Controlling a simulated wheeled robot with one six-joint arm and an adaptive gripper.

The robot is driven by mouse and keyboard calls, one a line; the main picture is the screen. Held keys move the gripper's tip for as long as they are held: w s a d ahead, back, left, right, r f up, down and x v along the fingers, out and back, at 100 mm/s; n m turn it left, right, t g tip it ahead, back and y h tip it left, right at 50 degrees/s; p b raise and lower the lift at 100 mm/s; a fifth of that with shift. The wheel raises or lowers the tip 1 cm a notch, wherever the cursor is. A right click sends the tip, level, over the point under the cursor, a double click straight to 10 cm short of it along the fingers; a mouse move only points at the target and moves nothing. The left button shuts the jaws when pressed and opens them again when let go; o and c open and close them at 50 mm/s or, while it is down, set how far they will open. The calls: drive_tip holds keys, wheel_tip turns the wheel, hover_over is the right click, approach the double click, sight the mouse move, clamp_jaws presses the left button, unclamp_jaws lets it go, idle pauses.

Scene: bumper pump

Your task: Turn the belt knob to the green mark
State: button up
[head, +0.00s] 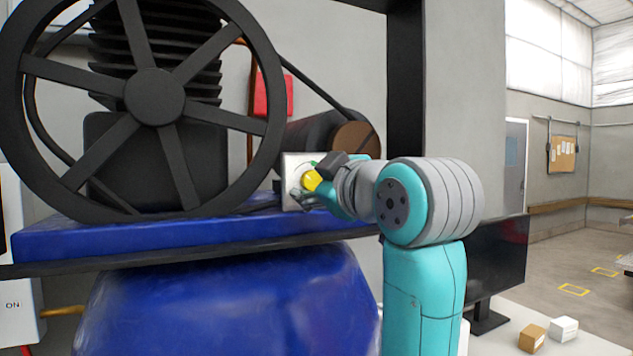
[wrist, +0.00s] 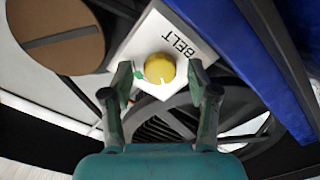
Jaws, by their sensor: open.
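The belt knob (wrist: 160,69) is a round yellow knob on a white plate (wrist: 195,44) marked BELT. A white pointer line shows on its lower edge in the wrist view. A small green mark (wrist: 137,77) sits on the plate to the left of the knob in that view. In the head view the knob (head: 312,180) shows partly behind my gripper, on the light plate (head: 290,165). My gripper (wrist: 160,76) is open, with one finger on each side of the knob. I cannot tell whether the fingers touch it.
A large black spoked flywheel (head: 154,96) stands left of the plate. A brown pulley disc (head: 357,139) with a belt is just behind my gripper. A blue platform (head: 150,236) and a blue tank (head: 230,305) lie below. A black post (head: 406,80) rises behind my arm.

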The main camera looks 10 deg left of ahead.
clamp_jaws()
drive_tip(key=shift+m, duration=0.4)
drive_tip(key=m, duration=0.6)
drive_tip(key=shift+m, duration=0.3)
drive_tip(key=m, duration=0.3)
drive_tip(key=shift+m, duration=2.1)
